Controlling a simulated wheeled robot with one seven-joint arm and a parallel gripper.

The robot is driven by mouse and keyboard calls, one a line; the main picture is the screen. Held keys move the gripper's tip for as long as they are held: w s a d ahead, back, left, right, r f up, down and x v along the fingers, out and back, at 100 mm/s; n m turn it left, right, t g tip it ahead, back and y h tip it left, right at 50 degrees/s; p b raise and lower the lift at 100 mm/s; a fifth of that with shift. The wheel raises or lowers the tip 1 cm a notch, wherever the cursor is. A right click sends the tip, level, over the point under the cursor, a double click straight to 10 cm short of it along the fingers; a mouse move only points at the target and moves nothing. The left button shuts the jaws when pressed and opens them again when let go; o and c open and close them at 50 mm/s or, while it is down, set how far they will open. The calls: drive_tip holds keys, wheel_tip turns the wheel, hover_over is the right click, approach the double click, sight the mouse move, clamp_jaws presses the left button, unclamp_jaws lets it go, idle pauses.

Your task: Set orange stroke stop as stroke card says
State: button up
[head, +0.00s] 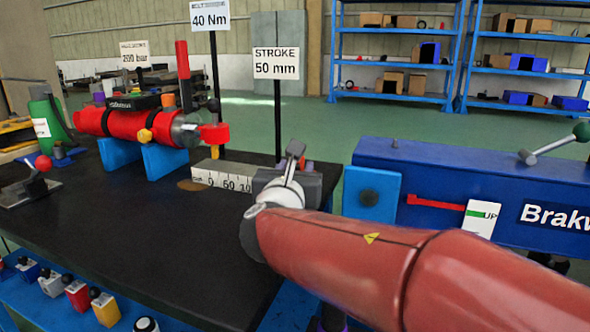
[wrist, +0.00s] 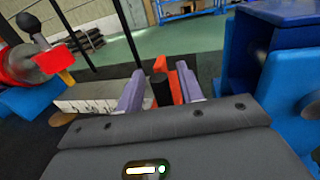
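The stroke card (head: 276,63) reads "STROKE 50 mm" on a black post behind the bench. The white scale (head: 222,181) shows 0, 50 and part of a larger number; its right end is hidden behind my gripper in the head view. It also shows in the wrist view (wrist: 92,106). The orange stroke stop (wrist: 177,86), with a black upright cylinder (wrist: 161,91) in front of it, lies between my fingers; in the head view it is mostly hidden. My gripper (wrist: 161,88) looks open, fingers on either side, with a gap on the left; contact on the right is unclear.
A red cylinder (head: 118,122) on blue supports stands left of the scale, its red rod end (head: 215,134) above it. A blue "Brakw" machine (head: 480,190) stands close on the right. Other cards read 40 Nm (head: 210,17) and 200 bar (head: 134,56). The black bench top (head: 120,230) is clear in front.

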clamp_jaws()
drive_tip(key=w+a, duration=0.1)
drive_tip(key=a, duration=0.3)
drive_tip(key=w+a+p, duration=0.1)
drive_tip(key=w+a, duration=0.1)
drive_tip(key=a, duration=0.3)
drive_tip(key=w+a+p, duration=0.1)
drive_tip(key=w+a, duration=0.1)
drive_tip(key=a, duration=0.3)
drive_tip(key=shift+a, duration=0.1)
unclamp_jaws()
drive_tip(key=shift+s, duration=0.1)
drive_tip(key=s, duration=0.5)
drive_tip(key=s+a+b, duration=0.1)
drive_tip(key=s, duration=0.1)
drive_tip(key=shift+s, duration=0.25)
